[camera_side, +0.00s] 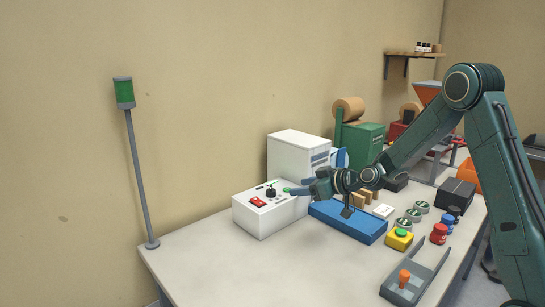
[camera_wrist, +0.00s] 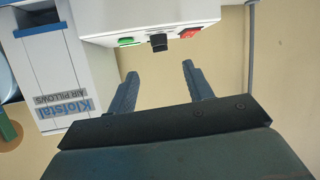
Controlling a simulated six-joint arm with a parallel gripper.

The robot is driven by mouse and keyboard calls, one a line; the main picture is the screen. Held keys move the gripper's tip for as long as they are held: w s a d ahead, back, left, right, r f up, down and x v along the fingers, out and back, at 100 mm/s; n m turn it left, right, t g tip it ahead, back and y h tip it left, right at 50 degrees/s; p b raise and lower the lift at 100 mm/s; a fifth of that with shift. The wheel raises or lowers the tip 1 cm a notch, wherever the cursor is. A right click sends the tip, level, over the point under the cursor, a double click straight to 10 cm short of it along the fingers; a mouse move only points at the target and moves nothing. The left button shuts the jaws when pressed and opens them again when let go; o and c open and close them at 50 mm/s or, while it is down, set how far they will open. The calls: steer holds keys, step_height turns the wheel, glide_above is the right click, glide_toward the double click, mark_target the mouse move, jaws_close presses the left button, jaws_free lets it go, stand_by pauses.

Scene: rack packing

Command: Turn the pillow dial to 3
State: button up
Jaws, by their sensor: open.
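The black dial (camera_side: 270,192) stands on the top of a white control box (camera_side: 262,222), between a red switch (camera_side: 258,202) and a green button (camera_side: 286,189). The dial also shows in the wrist view (camera_wrist: 158,41), at the box's edge; its numbers and setting cannot be read. My gripper (camera_side: 298,187) is at the box's right side in the side view, close to the green button. In the wrist view my gripper (camera_wrist: 160,70) is open and empty. The dial appears beyond the gap between its fingertips, apart from them.
A white machine (camera_wrist: 62,75) labelled Klofstal Air Pillows stands behind the box. A blue tray (camera_side: 347,222) lies below my wrist.

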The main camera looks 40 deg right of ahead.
steer(key=shift+v, duration=1.2)
steer(key=s+a+r+g, duration=0.2)
steer(key=s+a+r, duration=0.25)
steer(key=s, duration=0.25)
steer(key=s+a+r+g, duration=0.3)
steer(key=s+a, duration=0.3)
steer(key=s+r+m+g+h, duration=0.1)
steer(key=s+m+g+h, duration=0.1)
steer(key=s, duration=2)
steer(key=shift+a+r+m+g+h, duration=0.3)
steer(key=shift+m+g, duration=0.1)
steer(key=shift+m, duration=0.1)
steer(key=shift+w, duration=0.1)
